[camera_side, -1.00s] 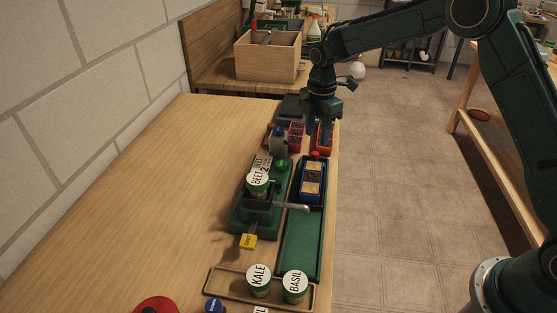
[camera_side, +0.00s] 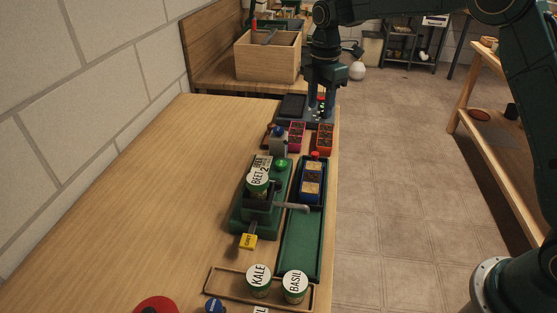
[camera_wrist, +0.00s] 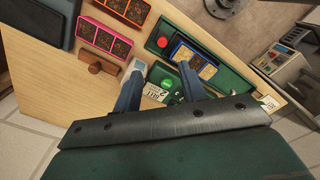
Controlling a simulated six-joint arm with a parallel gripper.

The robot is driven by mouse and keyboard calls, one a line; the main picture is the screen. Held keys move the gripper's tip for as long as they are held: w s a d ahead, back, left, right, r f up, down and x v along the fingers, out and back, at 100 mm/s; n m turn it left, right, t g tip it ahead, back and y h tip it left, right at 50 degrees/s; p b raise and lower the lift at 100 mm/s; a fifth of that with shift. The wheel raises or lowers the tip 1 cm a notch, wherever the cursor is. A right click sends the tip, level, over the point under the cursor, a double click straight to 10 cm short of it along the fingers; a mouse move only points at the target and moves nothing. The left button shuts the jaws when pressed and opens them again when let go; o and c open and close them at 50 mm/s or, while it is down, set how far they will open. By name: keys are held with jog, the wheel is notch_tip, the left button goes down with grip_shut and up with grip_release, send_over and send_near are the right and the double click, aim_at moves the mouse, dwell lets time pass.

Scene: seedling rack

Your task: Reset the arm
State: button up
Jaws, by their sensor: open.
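My gripper (camera_side: 321,112) is open and empty, held above the far end of the bench, past the seedling trays. In the wrist view its two blue-grey fingers (camera_wrist: 160,88) stand apart with nothing between them. An orange-red seedling tray (camera_side: 325,138) stands nearest below it, with a pink tray (camera_side: 296,134) to its left. Both also show in the wrist view, the orange one (camera_wrist: 127,9) at the top edge and the pink one (camera_wrist: 103,38) below it. A blue tray (camera_side: 312,182) sits in the green channel (camera_side: 301,246).
KALE (camera_side: 259,280) and BASIL (camera_side: 295,286) tubs stand in a wooden tray (camera_side: 222,285). The bench's left side (camera_side: 150,190) is mostly clear. A wooden box (camera_side: 266,62) stands behind.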

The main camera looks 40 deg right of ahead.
jog(key=s+d+r+m+t, duration=0.1)
jog(key=s+r+m, duration=0.45)
jog(key=s, duration=0.35)
jog(key=s+r+m+t, duration=0.2)
jog(key=s+r+m, duration=0.2)
jog(key=s+r, duration=0.4)
jog(key=s+f+m+t, duration=0.1)
jog(key=s+m, duration=0.3)
jog(key=s, duration=0.5)
jog(key=s+d+f+m+t, duration=0.1)
jog(key=s+f+m, duration=0.2)
jog(key=s, duration=0.7)
jog(key=shift+f+m+t, duration=0.3)
jog(key=shift+f+m, duration=0.05)
jog(key=shift+m, duration=0.4)
